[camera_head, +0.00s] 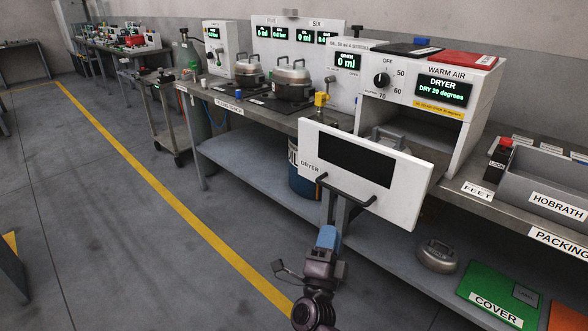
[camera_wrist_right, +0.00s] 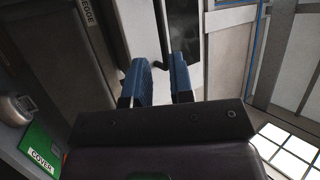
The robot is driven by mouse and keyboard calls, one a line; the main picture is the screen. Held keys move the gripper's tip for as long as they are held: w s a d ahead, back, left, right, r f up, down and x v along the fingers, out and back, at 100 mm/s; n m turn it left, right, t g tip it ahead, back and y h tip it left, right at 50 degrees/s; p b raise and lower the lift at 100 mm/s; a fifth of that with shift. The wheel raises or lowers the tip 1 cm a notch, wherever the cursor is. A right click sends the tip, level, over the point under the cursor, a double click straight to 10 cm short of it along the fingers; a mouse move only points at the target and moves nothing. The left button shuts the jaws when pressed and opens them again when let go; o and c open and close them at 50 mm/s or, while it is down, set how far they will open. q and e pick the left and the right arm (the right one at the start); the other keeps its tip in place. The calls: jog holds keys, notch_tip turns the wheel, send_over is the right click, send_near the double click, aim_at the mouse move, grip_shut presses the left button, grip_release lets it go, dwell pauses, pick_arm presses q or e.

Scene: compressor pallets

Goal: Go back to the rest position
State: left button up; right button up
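The dryer (camera_head: 430,92) is a white box on the bench, with a screen reading "DRY 20 degrees". Its white door (camera_head: 405,188), with a dark window, stands open toward me. A dark bar handle (camera_head: 362,201) sits low on the door. My right gripper (camera_head: 328,237) is just below the handle in the head view. In the right wrist view its blue fingers (camera_wrist_right: 160,80) are a little apart, with nothing clearly held between them. The handle (camera_wrist_right: 162,40) shows just beyond the fingertips; I cannot tell whether they touch. My left gripper is out of view.
The bench (camera_head: 250,112) carries a testing station with more compressors. A trolley (camera_head: 168,115) stands farther back. The floor left of the yellow line (camera_head: 170,185) is clear.

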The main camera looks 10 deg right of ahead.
jog(key=w+a+r+n+y, duration=0.15)
jog(key=a+n+y, duration=0.25)
jog(key=n+y, duration=0.6)
pick_arm(q)
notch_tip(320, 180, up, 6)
jog(key=p, duration=0.7)
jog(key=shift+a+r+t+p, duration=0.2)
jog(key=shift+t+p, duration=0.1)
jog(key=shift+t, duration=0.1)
pick_arm(e)
jog(key=s+d+f+n+g, duration=0.3)
jog(key=s+d+f, duration=0.1)
jog(key=s, duration=0.8)
jog(key=s+d+f+n+g, duration=0.4)
jog(key=s+d, duration=0.2)
jog(key=s, duration=0.6)
jog(key=s+d+f+n+g, duration=0.3)
jog(key=s+d+f+n, duration=0.1)
jog(key=s, duration=0.8)
jog(key=shift+d+f+g+y, duration=0.35)
jog(key=shift+d+f, duration=0.2)
jog(key=shift+d, duration=0.3)
